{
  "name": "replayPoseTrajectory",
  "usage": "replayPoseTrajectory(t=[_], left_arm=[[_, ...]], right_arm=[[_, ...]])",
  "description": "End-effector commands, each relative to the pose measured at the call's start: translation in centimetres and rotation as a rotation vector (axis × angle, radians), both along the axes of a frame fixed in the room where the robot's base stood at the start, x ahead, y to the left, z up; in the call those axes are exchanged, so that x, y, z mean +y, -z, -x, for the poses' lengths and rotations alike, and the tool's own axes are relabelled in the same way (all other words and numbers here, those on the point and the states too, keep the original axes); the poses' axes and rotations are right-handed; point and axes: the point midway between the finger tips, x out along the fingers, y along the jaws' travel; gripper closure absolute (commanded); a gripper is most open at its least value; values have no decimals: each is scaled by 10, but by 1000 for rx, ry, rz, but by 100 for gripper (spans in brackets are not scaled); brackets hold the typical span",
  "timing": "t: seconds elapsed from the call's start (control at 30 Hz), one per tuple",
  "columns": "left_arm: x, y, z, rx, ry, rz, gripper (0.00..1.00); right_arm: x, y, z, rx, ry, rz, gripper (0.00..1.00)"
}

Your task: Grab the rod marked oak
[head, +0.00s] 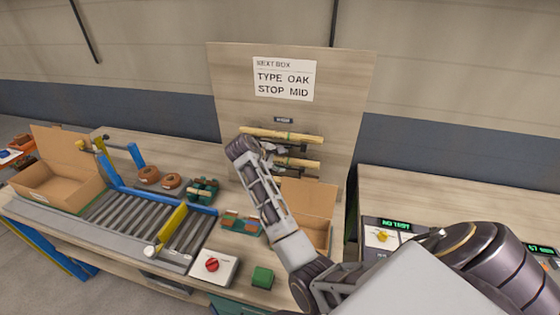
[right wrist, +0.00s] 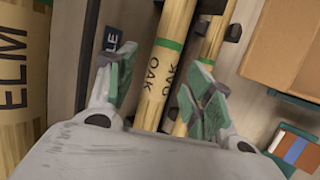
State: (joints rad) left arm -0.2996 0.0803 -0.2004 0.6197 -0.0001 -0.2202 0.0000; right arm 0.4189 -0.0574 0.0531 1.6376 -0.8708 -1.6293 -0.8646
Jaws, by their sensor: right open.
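In the right wrist view a pale wooden rod with a green band and dark OAK lettering (right wrist: 157,82) runs between the fingers of my right gripper (right wrist: 163,88). The gripper is open, one finger on each side of the rod, and I see no grip on it. A thicker rod marked ELM (right wrist: 20,75) is at the left edge. A thinner green-banded rod (right wrist: 211,45) lies just right of the oak one. In the head view the rods (head: 285,135) rest on the upright board's rack, partly hidden by my right arm. My left gripper is not in view.
The board (head: 225,75) carries a sign (head: 284,79) reading TYPE OAK, STOP MID. An open cardboard box (head: 311,203) stands below the rack. A roller conveyor (head: 125,212), another open box (head: 58,180) and a red-button control box (head: 214,268) are left.

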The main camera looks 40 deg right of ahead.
Motion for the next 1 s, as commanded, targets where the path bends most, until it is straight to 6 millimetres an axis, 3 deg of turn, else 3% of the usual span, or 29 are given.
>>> replayPoseTrajectory(t=[0.07, 0.43, 1.0], left_arm=[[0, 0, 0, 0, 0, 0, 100], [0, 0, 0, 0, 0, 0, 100], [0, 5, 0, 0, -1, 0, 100]], right_arm=[[0, 0, 0, 0, 0, 0, 53], [0, 0, 0, 0, 0, 0, 100], [13, -13, 3, -3, -1, 0, 100]])
